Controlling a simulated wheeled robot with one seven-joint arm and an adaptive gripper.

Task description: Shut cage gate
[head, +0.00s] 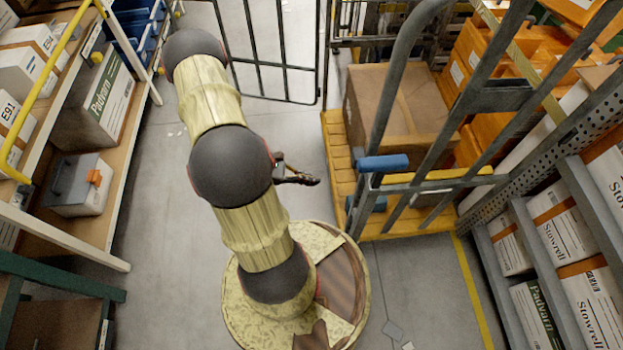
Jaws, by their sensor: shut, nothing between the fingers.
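A dark barred gate panel (284,66) stands out to the left at the top of the head view, over open floor. Its upper part is cut off by the frame edge. It appears swung open; its hinge is not clear. To its right is a cage with a grey tubular frame (402,62), a blue handle piece (382,163) and a yellow base (338,150). My gripper (314,181) is shut and empty, partly hidden behind my arm. It is left of the blue handle, nearer than the gate, and apart from both.
A cardboard box (405,105) sits on the cage's yellow base. Left, a shelf rack (118,165) holds cartons and a grey case (78,185). Right, a rack (505,285) holds white cartons. The grey floor (165,250) between is mostly clear.

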